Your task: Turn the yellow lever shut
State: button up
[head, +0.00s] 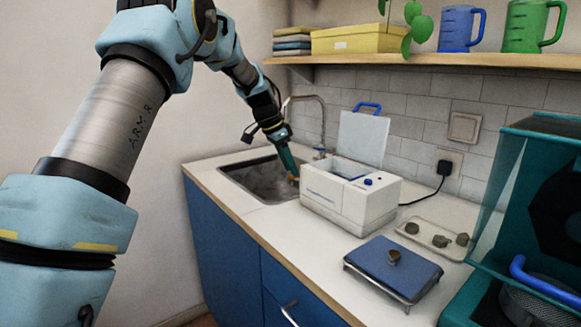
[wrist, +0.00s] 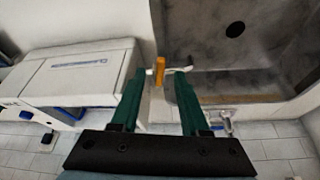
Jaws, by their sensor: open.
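The yellow lever (wrist: 160,70) shows in the wrist view as a small upright bar on a pale fitting beside the white box (wrist: 78,75). In the head view the lever (head: 293,178) is a small yellow spot at the box's left side, by the sink, mostly hidden by my gripper. My gripper (wrist: 160,76) is open, with one green fingertip on each side of the lever. Narrow gaps seem to show between the lever and the fingers; I cannot tell whether either touches. In the head view my gripper (head: 291,168) points down at the sink's right edge.
The sink (head: 262,182) lies left of the white box (head: 345,200), with a tap (head: 318,112) behind. The box's lid (head: 362,138) stands open. A blue plate device (head: 393,267) and a tray with dark pieces (head: 425,226) stand to the right. A shelf (head: 440,62) runs above.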

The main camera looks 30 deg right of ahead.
jog(key=shift+x, duration=0.75)
jog(key=shift+c, duration=0.3)
grip_shut()
